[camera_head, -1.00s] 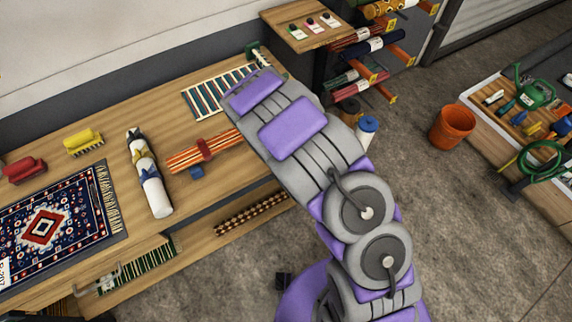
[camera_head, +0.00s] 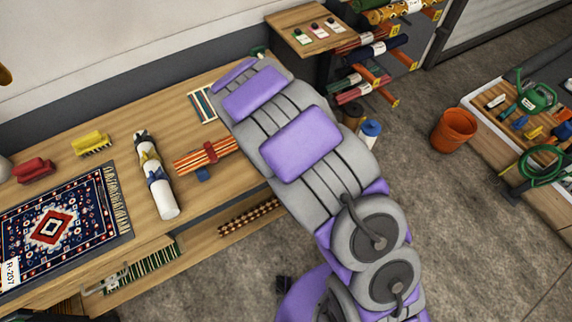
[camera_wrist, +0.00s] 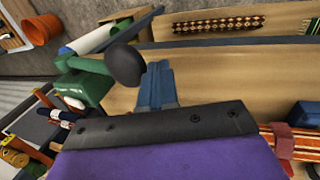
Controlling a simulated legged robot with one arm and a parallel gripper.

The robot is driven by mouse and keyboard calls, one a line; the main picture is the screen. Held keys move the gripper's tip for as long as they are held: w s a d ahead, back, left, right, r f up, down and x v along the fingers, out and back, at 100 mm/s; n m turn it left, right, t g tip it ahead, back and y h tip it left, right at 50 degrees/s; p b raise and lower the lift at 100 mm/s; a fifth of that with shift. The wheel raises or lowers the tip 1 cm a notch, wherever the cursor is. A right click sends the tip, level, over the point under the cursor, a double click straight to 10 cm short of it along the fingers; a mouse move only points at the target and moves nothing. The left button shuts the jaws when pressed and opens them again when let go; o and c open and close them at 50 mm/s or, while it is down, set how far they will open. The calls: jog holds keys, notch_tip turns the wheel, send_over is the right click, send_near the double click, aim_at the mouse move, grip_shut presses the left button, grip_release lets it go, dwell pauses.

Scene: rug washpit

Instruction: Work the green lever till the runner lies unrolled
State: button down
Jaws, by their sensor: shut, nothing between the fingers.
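The green lever (camera_wrist: 86,72) is at left in the wrist view, a green body and arm ending in a round black knob. In the head view only a bit of green (camera_head: 258,52) shows beyond my arm. My gripper (camera_wrist: 157,72) has its blue-grey fingers shut and empty, just right of the knob; I cannot tell whether they touch it. A flat striped strip (camera_head: 202,105), possibly the runner, lies on the bench in the head view. My arm hides most of it, so how far it is unrolled cannot be told.
On the bench are an orange striped bundle (camera_head: 208,155), a white roll (camera_head: 158,185), a patterned rug (camera_head: 55,228), a yellow brush (camera_head: 92,144) and a red brush (camera_head: 34,170). A small shelf (camera_head: 300,35) and rolls on a rack (camera_head: 375,48) stand beyond my arm.

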jog(key=v, duration=0.4)
jog(key=shift+s+r, duration=0.15)
jog(key=shift+r, duration=0.1)
jog(key=shift+a, duration=0.2)
jog(key=shift+d, duration=0.1)
dwell(0.7)
